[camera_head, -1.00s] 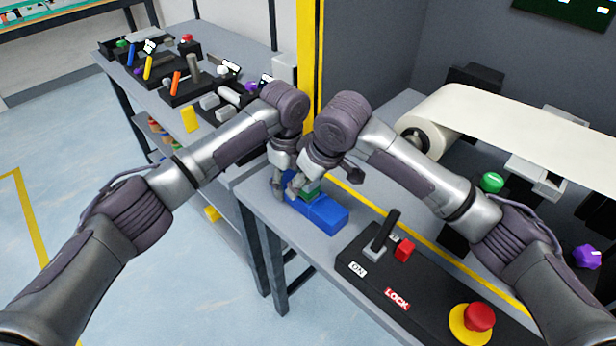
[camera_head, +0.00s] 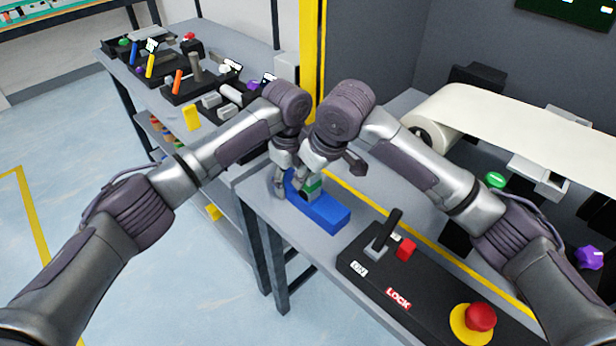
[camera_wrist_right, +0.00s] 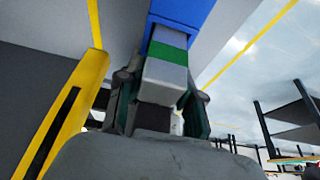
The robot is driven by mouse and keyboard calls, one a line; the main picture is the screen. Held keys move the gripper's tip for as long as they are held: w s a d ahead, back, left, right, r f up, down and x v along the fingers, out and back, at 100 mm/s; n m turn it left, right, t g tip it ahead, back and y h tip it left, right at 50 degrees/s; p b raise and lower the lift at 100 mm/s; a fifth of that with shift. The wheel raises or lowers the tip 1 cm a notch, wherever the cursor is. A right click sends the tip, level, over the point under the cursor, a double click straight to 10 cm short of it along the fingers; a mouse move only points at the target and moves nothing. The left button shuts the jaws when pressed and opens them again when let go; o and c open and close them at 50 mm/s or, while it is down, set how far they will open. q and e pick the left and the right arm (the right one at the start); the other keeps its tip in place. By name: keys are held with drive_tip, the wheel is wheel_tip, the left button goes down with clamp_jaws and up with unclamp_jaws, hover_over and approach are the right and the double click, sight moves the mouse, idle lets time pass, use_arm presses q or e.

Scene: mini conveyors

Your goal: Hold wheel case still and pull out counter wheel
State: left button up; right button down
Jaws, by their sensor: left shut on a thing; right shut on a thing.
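The blue wheel case (camera_head: 322,216) lies on the grey table near its left end. My left gripper (camera_head: 279,186) is shut on the far left end of the case; its contact is partly hidden. The counter wheel, a grey block with a green band (camera_head: 314,187), stands above the case. My right gripper (camera_head: 309,182) is shut on the wheel. In the right wrist view the wheel (camera_wrist_right: 165,73) sits between the fingers (camera_wrist_right: 158,105), with the blue case (camera_wrist_right: 180,12) beyond it.
A black control panel (camera_head: 430,285) with a lever, a red block and a red button (camera_head: 481,316) stands right of the case. A conveyor with a pale belt (camera_head: 530,130) is behind. A yellow post (camera_head: 312,50) rises close behind my grippers.

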use_arm(q)
drive_tip(key=shift+w+a+f, duration=0.1)
drive_tip(key=shift+a+f, duration=0.05)
drive_tip(key=shift+f, duration=0.1)
use_arm(e)
drive_tip(key=shift+w+a+r, duration=0.1)
drive_tip(key=shift+w+r, duration=0.05)
drive_tip(key=shift+r, duration=0.9)
use_arm(q)
drive_tip(key=shift+a+f, duration=0.1)
use_arm(e)
drive_tip(key=shift+a+r, duration=0.2)
drive_tip(key=shift+r, duration=1.4)
use_arm(q)
drive_tip(key=o, duration=1.6)
drive_tip(key=r, duration=0.8)
drive_tip(key=shift+d+r, duration=0.15)
drive_tip(key=shift+d, duration=0.1)
use_arm(e)
drive_tip(key=shift+d+f, duration=0.2)
drive_tip(key=shift+f, duration=0.05)
use_arm(q)
drive_tip(key=shift+r, duration=0.6)
use_arm(e)
drive_tip(key=shift+f, duration=0.1)
drive_tip(key=shift+d, duration=0.1)
